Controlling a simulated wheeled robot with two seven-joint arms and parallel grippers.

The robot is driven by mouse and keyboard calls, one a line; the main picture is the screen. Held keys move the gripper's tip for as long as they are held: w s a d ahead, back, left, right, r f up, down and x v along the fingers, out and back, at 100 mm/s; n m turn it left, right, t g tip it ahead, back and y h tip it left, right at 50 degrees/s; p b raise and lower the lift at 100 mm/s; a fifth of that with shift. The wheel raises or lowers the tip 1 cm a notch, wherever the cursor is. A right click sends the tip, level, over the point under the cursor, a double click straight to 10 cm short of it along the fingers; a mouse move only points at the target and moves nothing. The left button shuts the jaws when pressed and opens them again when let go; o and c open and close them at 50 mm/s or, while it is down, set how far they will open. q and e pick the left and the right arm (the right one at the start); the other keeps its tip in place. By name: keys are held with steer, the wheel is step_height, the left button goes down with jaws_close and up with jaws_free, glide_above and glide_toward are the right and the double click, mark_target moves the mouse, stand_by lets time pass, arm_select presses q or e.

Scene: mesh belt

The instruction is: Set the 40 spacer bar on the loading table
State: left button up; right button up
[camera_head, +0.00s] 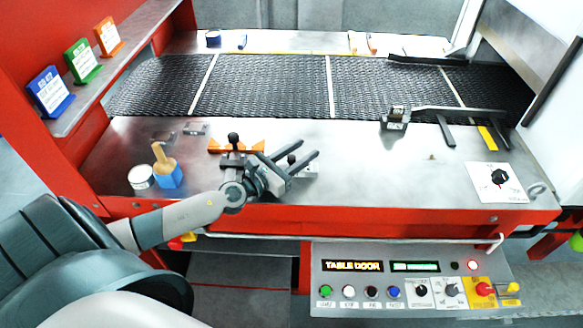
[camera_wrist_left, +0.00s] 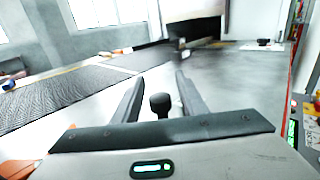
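My left gripper (camera_head: 305,149) reaches in low over the loading table (camera_head: 350,200), its two fingers spread apart. A dark round knob (camera_head: 291,158) stands between the fingers; it also shows between them in the left wrist view (camera_wrist_left: 160,104), with a gap on each side. What the knob sits on is mostly hidden by the gripper. A pale piece (camera_head: 309,170) shows beside the fingers. Another black knob (camera_head: 233,139) stands by an orange piece (camera_head: 250,147) behind my wrist. No readable 40 mark shows, so I cannot tell which part is the spacer bar. My right gripper is not in view.
A white tin (camera_head: 141,177) and a blue pot (camera_head: 168,177) stand at the table's left. A metal block (camera_head: 395,121) with an arm and dark bars lies at the back right, by the mesh belt (camera_head: 270,85). The table's front middle is clear.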

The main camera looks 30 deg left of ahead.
arm_select(q)
jaws_close()
steer(key=shift+r, duration=0.15)
steer(key=shift+r+p, duration=0.3)
steer(key=shift+r, duration=0.2)
step_height(320, 180, up, 3)
steer(key=shift+r+p, duration=0.2)
steer(key=shift+p, duration=0.45)
steer(key=d+r, duration=0.6)
steer(key=d, duration=0.5)
steer(key=shift+s+d+r+p, duration=0.2)
steer(key=shift+s+d+p, duration=0.1)
steer(key=shift+s+p, duration=0.1)
